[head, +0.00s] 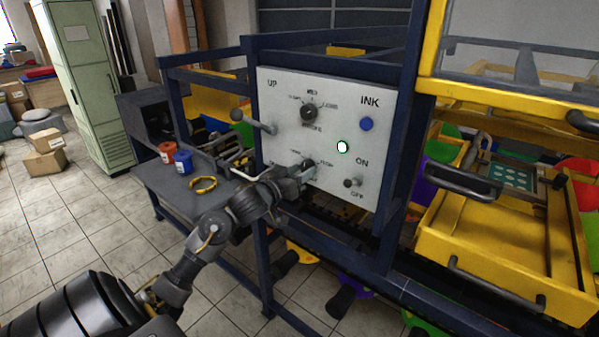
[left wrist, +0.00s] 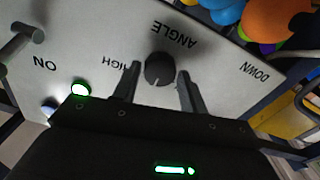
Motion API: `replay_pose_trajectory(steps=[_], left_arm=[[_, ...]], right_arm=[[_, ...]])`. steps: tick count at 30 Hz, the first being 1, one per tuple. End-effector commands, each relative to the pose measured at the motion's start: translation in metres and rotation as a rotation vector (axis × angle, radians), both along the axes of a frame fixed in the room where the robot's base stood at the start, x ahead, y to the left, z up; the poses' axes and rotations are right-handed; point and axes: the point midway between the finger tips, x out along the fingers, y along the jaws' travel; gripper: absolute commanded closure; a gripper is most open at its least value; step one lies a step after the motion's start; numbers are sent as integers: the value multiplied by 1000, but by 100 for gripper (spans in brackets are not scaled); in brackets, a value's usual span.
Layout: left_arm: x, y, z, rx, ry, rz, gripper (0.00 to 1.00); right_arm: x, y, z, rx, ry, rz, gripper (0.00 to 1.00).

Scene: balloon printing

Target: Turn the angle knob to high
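The dark round angle knob (left wrist: 159,69) sits on the white control panel (left wrist: 215,70), beside the word ANGLE, in the left wrist view. A pale mark on its face points toward the bottom of that picture. The word HIGH is partly covered by a finger. My left gripper (left wrist: 160,84) is open, with one finger on each side of the knob and small gaps visible. In the head view my left gripper (head: 303,174) is at the lower knob (head: 309,165), partly hiding it. My right gripper is not in view.
The panel also has an upper knob (head: 308,112), a blue ink button (head: 367,124), a lit white-green button (head: 342,147), an ON/OFF switch (head: 351,182) and an UP/DOWN lever (head: 254,122). Red and blue cups (head: 183,161) stand on the side table (head: 170,190).

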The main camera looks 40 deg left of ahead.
Motion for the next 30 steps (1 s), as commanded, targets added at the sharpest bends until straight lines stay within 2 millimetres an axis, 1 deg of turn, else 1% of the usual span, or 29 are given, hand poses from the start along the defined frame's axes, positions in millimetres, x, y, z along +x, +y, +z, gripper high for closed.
replay_pose_trajectory(steps=[1, 6, 7, 13, 17, 23, 30], left_arm=[[0, 0, 0, 0, 0, 0, 64], [0, 0, 0, 0, 0, 0, 85], [0, 3, 0, 1, 1, 1, 86], [0, 1, 0, 19, 1, 2, 85], [0, 1, 0, 67, 1, 2, 85], [0, 0, 0, 203, 6, 1, 85], [0, 1, -1, 427, 10, 1, 85]], right_arm=[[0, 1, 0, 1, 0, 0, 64], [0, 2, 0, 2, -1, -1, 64], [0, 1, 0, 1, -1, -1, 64], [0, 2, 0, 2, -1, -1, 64], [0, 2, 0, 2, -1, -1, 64], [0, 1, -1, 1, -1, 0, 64], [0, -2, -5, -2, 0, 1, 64]])
